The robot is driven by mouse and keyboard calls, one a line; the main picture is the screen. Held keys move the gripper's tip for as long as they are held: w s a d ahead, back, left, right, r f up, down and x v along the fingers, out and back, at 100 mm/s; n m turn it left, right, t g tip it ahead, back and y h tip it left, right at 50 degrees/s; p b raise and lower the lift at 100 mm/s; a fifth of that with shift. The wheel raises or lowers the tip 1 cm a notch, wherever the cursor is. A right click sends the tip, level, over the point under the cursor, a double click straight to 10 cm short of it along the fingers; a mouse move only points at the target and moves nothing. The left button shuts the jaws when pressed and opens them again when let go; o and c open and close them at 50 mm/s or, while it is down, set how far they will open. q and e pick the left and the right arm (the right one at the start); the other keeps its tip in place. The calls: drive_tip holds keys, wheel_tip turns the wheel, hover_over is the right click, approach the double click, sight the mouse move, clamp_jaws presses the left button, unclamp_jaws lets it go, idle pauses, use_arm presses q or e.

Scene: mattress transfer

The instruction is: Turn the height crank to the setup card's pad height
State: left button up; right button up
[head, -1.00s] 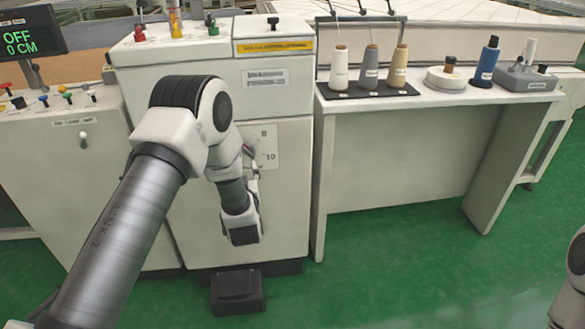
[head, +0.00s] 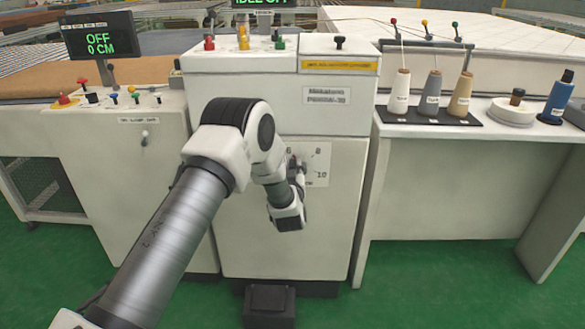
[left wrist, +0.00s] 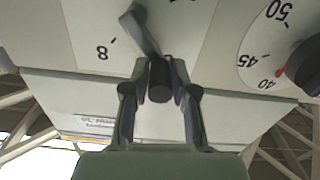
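The height crank (left wrist: 143,30) is a grey arm with a dark round knob (left wrist: 159,84) on a white dial plate (head: 319,157) on the middle cabinet's front. No pad height can be read from a card; a small printed plate (head: 340,95) on the cabinet is too blurred. My right gripper is out of view.
A second dial (left wrist: 275,50) with 40, 45, 50 and a dark knob sits beside the crank. A screen (head: 100,36) reads OFF, 0 CM. A black pedal (head: 269,307) stands on the floor. The right table (head: 450,130) holds several thread cones.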

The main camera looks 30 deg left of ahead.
use_arm(q)
clamp_jaws()
drive_tip(key=shift+d+r+m, duration=0.1)
drive_tip(key=shift+m, duration=0.2)
drive_tip(key=w+d+m+p, duration=0.3)
drive_tip(key=d+m+p, duration=0.1)
drive_tip(key=m, duration=1.1)
drive_tip(key=shift+w+d+p, duration=0.15)
drive_tip(key=shift+d+p, duration=0.2)
drive_tip(key=shift+d, duration=0.3)
